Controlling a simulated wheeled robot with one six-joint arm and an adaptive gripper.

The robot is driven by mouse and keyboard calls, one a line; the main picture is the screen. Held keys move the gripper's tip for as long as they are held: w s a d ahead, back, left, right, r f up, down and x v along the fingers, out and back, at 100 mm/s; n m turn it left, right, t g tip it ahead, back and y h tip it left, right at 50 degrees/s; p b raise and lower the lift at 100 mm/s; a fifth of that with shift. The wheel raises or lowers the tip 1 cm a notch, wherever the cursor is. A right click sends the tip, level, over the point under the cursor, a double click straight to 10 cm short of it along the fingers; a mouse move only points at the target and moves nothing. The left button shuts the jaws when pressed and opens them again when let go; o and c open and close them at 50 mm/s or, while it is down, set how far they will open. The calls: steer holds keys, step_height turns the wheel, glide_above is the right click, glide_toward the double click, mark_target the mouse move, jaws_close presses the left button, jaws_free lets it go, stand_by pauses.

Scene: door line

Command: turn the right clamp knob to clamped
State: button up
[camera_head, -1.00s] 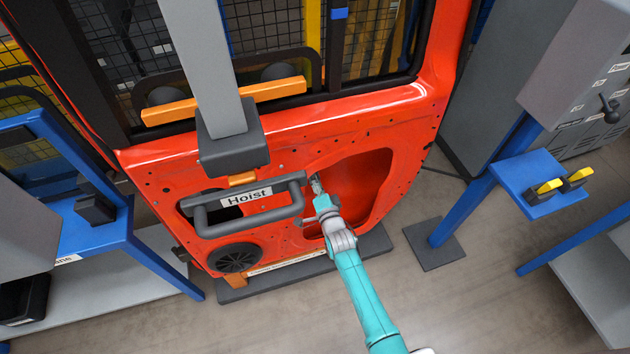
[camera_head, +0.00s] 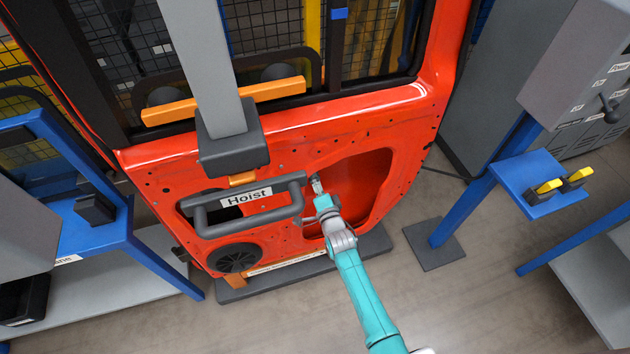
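My gripper (camera_head: 317,185) is at the end of my teal arm, in front of the red door panel (camera_head: 413,128), just right of the hoist's dark handle. Its fingertips are close to the left edge of the door's large opening. They are too small to tell open from shut, or whether they touch anything. I cannot clearly make out a clamp knob or its setting; anything small at the fingertips is not distinguishable from the gripper.
The grey hoist column (camera_head: 205,58) and its handle (camera_head: 247,208) stand left of my gripper. A blue stand (camera_head: 518,174) with yellow-handled tools is at right, beside a grey cabinet (camera_head: 573,62) with a black lever. A blue-framed bench (camera_head: 80,235) is at left.

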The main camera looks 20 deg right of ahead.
steer(key=s, duration=1.2)
steer(key=shift+s, duration=0.1)
stand_by(0.4)
